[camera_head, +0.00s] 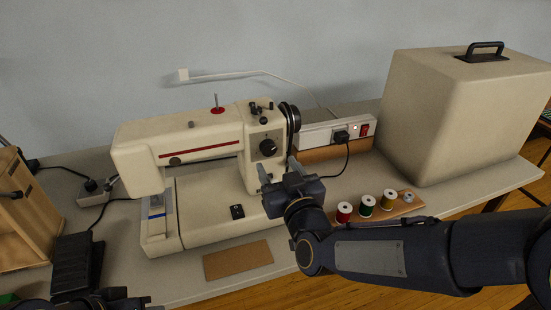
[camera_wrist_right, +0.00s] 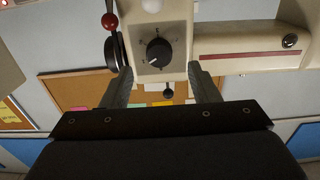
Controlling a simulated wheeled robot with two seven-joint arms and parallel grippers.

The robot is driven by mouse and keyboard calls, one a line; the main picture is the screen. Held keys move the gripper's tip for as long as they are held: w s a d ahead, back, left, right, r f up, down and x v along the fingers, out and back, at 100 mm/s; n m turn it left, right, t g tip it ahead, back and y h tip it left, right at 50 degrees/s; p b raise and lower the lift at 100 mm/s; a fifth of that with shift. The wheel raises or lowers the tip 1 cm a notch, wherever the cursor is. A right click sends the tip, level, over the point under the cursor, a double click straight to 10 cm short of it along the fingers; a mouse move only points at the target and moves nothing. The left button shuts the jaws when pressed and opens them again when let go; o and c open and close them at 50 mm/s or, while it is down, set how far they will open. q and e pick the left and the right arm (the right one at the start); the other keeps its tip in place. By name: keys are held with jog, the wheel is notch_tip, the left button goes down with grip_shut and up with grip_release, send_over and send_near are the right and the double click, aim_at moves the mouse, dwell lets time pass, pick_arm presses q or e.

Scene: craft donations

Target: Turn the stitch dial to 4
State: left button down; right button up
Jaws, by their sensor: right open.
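The cream sewing machine (camera_head: 205,145) stands upright on the table. Its black stitch dial (camera_head: 268,148) is on the front of the right-hand column. In the right wrist view the dial (camera_wrist_right: 159,53) shows a white pointer mark toward its lower left; the marks around it are too small to read. My right gripper (camera_head: 280,171) is open and empty, in front of and below the dial, apart from it. In the right wrist view its fingers (camera_wrist_right: 162,88) stand to either side, with the dial farther out between them. At the lower left, part of my left gripper (camera_head: 110,298) shows; its jaws are unclear.
Thread spools (camera_head: 367,205) stand on a wooden board right of my right gripper. A power strip (camera_head: 325,133) and large cream case (camera_head: 450,110) are behind. A brown pad (camera_head: 238,259) lies in front of the machine. The handwheel (camera_head: 291,117) is beside the dial.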

aim_at(270, 152)
jog(key=x, duration=0.5)
jog(key=shift+w, duration=0.1)
jog(key=c, duration=1)
